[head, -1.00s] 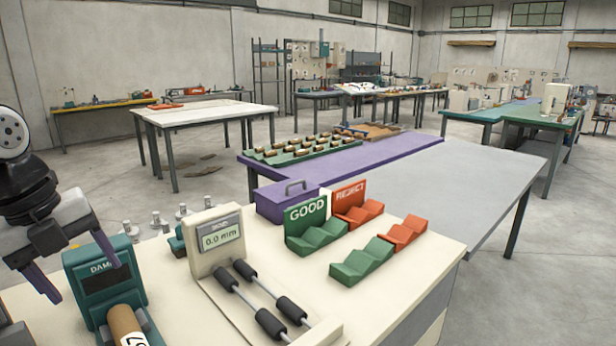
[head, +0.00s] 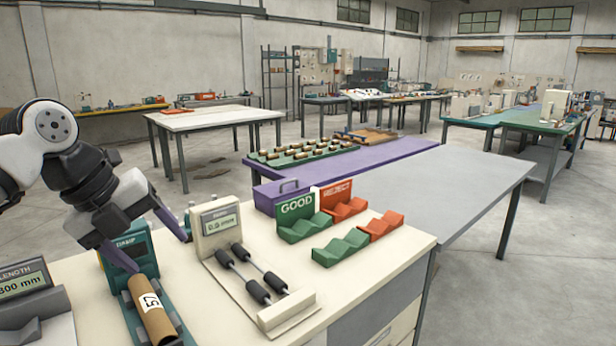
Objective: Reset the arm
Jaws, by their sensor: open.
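My gripper (head: 160,255) is at the left of the head view, with its two purple fingers spread apart and nothing between them. It hangs above the green tester (head: 133,255), partly hiding it, whose sign reads something like "DAMP". A brown cardboard tube (head: 157,318) with a white number label lies on the green cradle in front of that tester, below the fingers. The fingers look clear of the tube, though the exact gap is hard to judge.
A length gauge (head: 28,290) stands at the left edge. A cream gauge (head: 216,228) with black rollers stands right of my gripper. Green GOOD (head: 297,208) and red REJECT (head: 338,197) racks look empty. A grey table (head: 440,178) lies beyond.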

